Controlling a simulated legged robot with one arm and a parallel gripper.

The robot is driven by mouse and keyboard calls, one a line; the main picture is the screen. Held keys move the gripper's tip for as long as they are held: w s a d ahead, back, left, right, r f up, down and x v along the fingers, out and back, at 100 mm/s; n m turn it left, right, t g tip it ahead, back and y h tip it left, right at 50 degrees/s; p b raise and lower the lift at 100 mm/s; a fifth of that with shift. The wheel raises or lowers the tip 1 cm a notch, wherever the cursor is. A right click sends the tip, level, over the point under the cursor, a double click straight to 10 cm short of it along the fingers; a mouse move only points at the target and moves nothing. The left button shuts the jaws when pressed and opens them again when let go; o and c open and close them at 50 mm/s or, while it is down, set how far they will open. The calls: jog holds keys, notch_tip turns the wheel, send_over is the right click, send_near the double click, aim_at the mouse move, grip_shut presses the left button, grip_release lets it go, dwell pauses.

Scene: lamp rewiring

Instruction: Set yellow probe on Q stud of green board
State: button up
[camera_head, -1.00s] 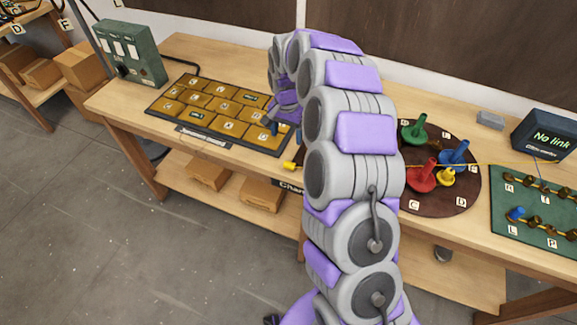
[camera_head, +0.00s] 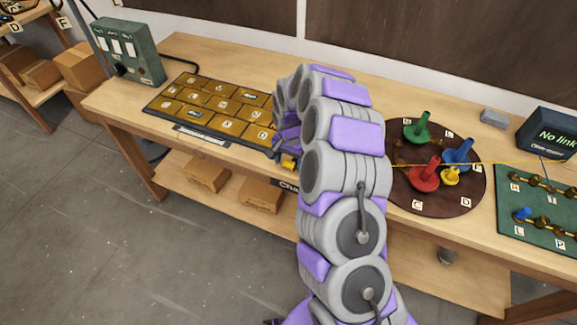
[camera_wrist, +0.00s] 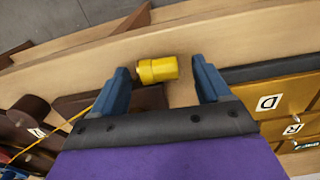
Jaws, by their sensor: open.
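The yellow probe (camera_wrist: 158,69) lies at the table's front edge, between the two open blue fingers of my gripper (camera_wrist: 163,84) in the wrist view. A gap shows on each side of it. In the head view the probe (camera_head: 289,164) shows just left of my arm, and my gripper (camera_head: 283,148) is partly hidden beside it. The green board (camera_head: 540,230) lies at the far right, with several dark studs and a blue piece on one. Its front row shows labels L and P; I cannot make out a Q label.
A round brown board (camera_head: 440,200) with green, red, blue and yellow pegs stands right of my arm. A thin yellow cord crosses it. A tray of labelled tiles (camera_head: 215,107) lies left. A "No link" box (camera_head: 549,135) stands back right.

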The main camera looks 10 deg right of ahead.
jog(key=shift+r, duration=0.1)
jog(key=shift+c, duration=0.6)
jog(key=c, duration=1.1)
jog(key=shift+r+p, duration=0.6)
jog(key=shift+r, duration=1.4)
jog(key=shift+s+f, duration=0.1)
jog(key=shift+s, duration=0.3)
jog(key=s+r+p, duration=0.1)
jog(key=s+p, duration=0.1)
jog(key=s, duration=1.3)
notch_tip(320, 180, up, 9)
jog(key=n, duration=0.8)
send_over(290, 164)
jog(key=s, duration=0.6)
jog(key=shift+w+a, duration=0.2)
jog(key=shift+w, duration=0.05)
